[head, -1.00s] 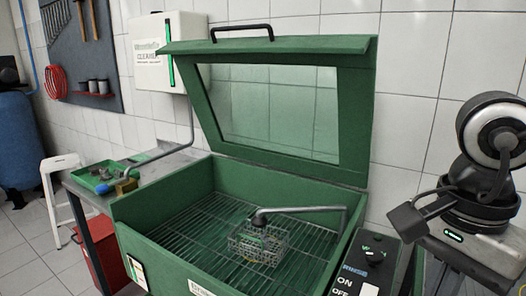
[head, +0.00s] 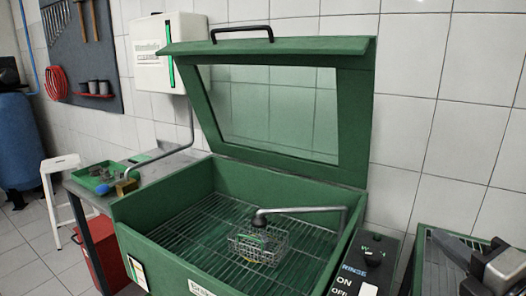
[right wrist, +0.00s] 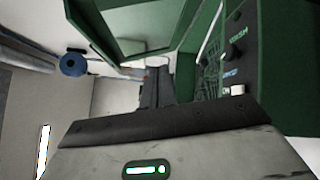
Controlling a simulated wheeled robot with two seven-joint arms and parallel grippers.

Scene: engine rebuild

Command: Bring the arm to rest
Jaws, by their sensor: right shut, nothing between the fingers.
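My right gripper (head: 470,286) is at the lower right edge of the head view, to the right of the green parts washer (head: 150,210). Only part of its grey body and dark fingers shows there. In the right wrist view its dark fingers (right wrist: 156,82) are together and hold nothing, with the washer's green side and control panel (right wrist: 232,60) beyond to the right. My left gripper is not in view.
The washer's lid (head: 355,110) is raised. A wire basket (head: 258,247) with small parts sits on its rack under a bent metal pipe (head: 305,209). A green tray (head: 92,178) lies on the side bench at left, near a white stool (head: 62,162).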

